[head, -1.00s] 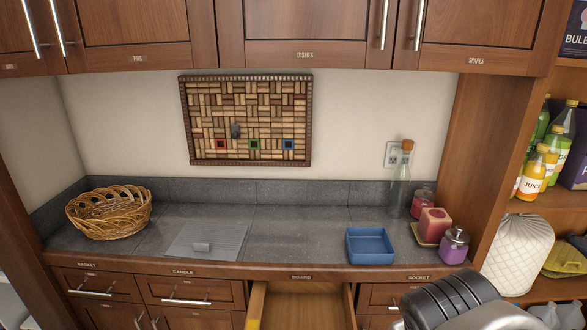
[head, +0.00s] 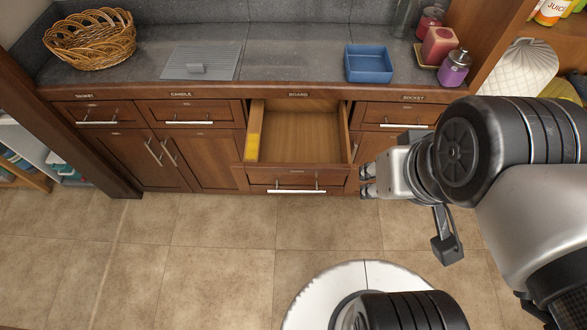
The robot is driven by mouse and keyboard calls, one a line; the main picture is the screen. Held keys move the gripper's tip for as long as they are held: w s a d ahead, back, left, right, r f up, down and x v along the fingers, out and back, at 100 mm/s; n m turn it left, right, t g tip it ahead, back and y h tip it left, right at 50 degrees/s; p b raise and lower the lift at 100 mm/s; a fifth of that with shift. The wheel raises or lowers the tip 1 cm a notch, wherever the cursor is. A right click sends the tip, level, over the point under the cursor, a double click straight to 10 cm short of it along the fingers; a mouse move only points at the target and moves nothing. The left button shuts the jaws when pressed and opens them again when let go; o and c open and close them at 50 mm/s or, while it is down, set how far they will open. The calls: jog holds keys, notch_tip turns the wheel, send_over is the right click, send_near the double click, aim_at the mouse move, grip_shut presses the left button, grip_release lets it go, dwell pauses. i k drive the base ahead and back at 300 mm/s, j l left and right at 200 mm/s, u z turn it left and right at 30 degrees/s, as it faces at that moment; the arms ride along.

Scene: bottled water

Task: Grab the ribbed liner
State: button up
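The ribbed liner (head: 199,61) is a flat grey sheet with fine ridges, lying on the dark stone counter left of the middle. My gripper (head: 367,181) is at the right of the open drawer, in front of the cabinet fronts, well to the right of and lower than the liner in the picture. Its fingertips point left and nothing shows between them. Their small size and the angle hide how far apart they are.
An empty wooden drawer (head: 301,137) labelled BOARD sticks out, with a yellow patch on its left side. A wicker basket (head: 91,40) stands left of the liner. Counter between liner and tray is clear.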

aim_at(186, 61)
jog(key=i+j+z, duration=0.15)
jog(key=j+z, duration=0.25)
jog(key=i+j+z, duration=0.15)
jog(key=j+z, duration=1.1)
jog(key=j, duration=0.2)
jog(key=k+j, duration=0.1)
jog(key=j, duration=0.75)
jog(key=k+j, duration=0.15)
jog(key=j, duration=0.75)
jog(key=k+z, duration=0.05)
